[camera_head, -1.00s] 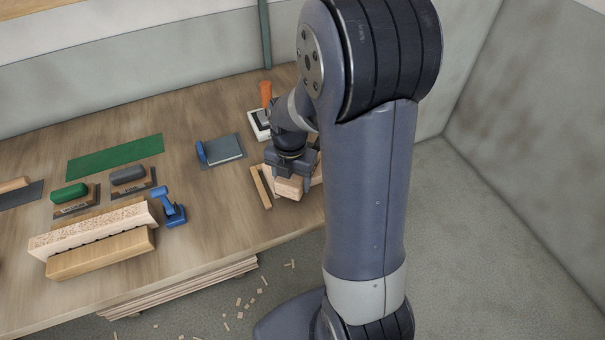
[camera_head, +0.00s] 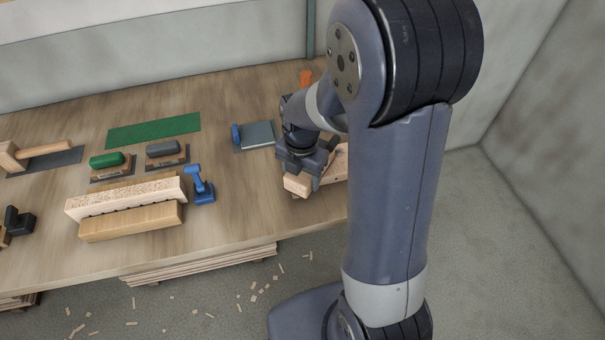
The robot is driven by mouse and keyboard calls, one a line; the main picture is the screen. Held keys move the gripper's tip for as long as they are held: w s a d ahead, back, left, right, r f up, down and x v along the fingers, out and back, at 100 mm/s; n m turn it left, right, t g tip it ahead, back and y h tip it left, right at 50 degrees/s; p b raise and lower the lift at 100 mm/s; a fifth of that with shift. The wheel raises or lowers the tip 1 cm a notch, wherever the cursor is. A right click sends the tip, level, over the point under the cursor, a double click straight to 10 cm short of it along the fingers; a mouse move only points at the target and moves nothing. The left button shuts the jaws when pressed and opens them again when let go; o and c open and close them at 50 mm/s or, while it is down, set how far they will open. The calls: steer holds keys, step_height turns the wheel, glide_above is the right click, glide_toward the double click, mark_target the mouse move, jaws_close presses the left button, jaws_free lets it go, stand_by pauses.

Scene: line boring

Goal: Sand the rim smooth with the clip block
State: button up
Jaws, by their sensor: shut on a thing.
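My gripper (camera_head: 303,168) is low over the right part of the bench, pointing down. It is shut on a pale wooden block (camera_head: 297,184), whose end shows below the jaws. I cannot tell whether this is the clip block. A light wooden piece (camera_head: 338,163) shows just right of the gripper, partly hidden by my arm. Whether it carries the rim, and whether the held block touches it, I cannot tell.
The bench (camera_head: 240,205) also holds a green-topped block (camera_head: 107,160), a grey-topped block (camera_head: 165,148), a blue tool (camera_head: 199,187), a green mat (camera_head: 153,131), long timber pieces (camera_head: 130,220), a mallet (camera_head: 38,150) and a grey pad (camera_head: 258,134). An orange handle (camera_head: 306,77) stands behind my gripper.

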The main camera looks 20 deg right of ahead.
steer(key=shift+r+p, duration=1.9)
steer(key=shift+r, duration=0.6)
steer(key=shift+s, duration=0.1)
